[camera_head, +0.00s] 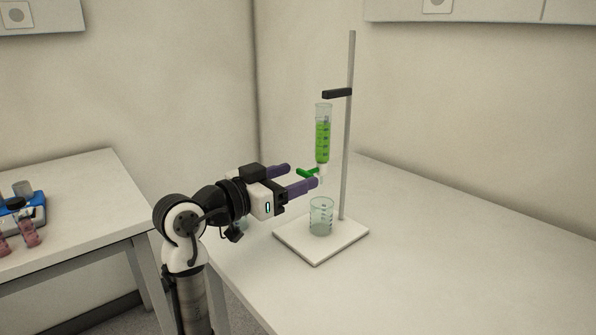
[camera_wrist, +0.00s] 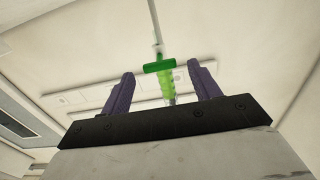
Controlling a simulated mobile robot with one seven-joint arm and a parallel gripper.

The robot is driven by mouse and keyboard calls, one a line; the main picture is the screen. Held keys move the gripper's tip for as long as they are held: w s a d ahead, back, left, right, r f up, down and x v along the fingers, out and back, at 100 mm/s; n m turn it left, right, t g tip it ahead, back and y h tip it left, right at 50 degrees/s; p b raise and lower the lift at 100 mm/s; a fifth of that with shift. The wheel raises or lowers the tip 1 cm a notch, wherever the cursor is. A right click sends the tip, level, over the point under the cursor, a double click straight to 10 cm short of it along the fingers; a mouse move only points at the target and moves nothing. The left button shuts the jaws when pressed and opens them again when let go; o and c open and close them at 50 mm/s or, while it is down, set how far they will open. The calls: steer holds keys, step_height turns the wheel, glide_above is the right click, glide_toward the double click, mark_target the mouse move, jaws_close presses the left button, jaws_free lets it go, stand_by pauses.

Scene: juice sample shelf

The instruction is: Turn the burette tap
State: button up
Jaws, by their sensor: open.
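The burette (camera_head: 322,143) is a clear graduated tube with green liquid, clamped upright on a stand. Its green tap (camera_head: 307,173) sits at the lower end, just in front of my gripper (camera_head: 302,177). The purple fingers are open, one on each side of the tap's line. In the wrist view the tap (camera_wrist: 159,66) is a green bar between the open fingertips of my gripper (camera_wrist: 162,78), with the burette (camera_wrist: 167,85) behind it. I see no contact between fingers and tap. A glass beaker (camera_head: 321,217) stands below the burette.
The stand has a white base (camera_head: 338,247), a grey rod (camera_head: 348,130) and a black clamp (camera_head: 337,93). Another glass vessel is partly hidden behind my arm. A left table (camera_head: 75,197) holds a blue device (camera_head: 25,207) and pink vials (camera_head: 28,233). The right table area is clear.

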steer(key=shift+x, duration=1)
steer(key=c, duration=1)
steer(key=m+b, duration=0.2)
steer(key=b, duration=0.1)
steer(key=m+b, duration=0.1)
steer(key=m, duration=0.1)
steer(key=shift+f+b, duration=0.25)
steer(key=shift+b, duration=0.15)
steer(key=shift+r+m, duration=0.2)
steer(key=shift+m, duration=0.4)
